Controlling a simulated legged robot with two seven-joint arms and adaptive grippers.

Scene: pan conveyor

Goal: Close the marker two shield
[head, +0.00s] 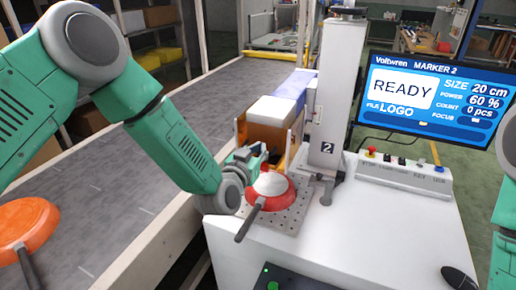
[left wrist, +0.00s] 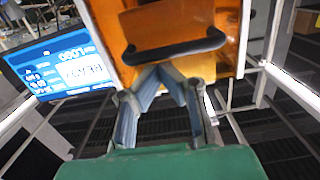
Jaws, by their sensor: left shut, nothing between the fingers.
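The marker two shield is an orange panel (left wrist: 180,22) with a dark handle bar (left wrist: 175,48) across its lower edge in the left wrist view. In the head view, the orange-brown box with a white top (head: 270,130) beside the marker column (head: 338,95) appears to be this shield; it stands behind the pan and does not cover it. My left gripper (left wrist: 163,72) is shut and empty, its tips just below the handle bar; contact is unclear. In the head view the left gripper (head: 250,158) is small and partly hidden by its wrist. My right gripper is out of view.
A red pan (head: 275,191) with a dark handle lies on the perforated plate (head: 291,216). The marker screen (head: 438,98) reads READY. A button box (head: 402,175) stands right of the column. An orange pan (head: 25,228) lies on the conveyor (head: 135,195) at left.

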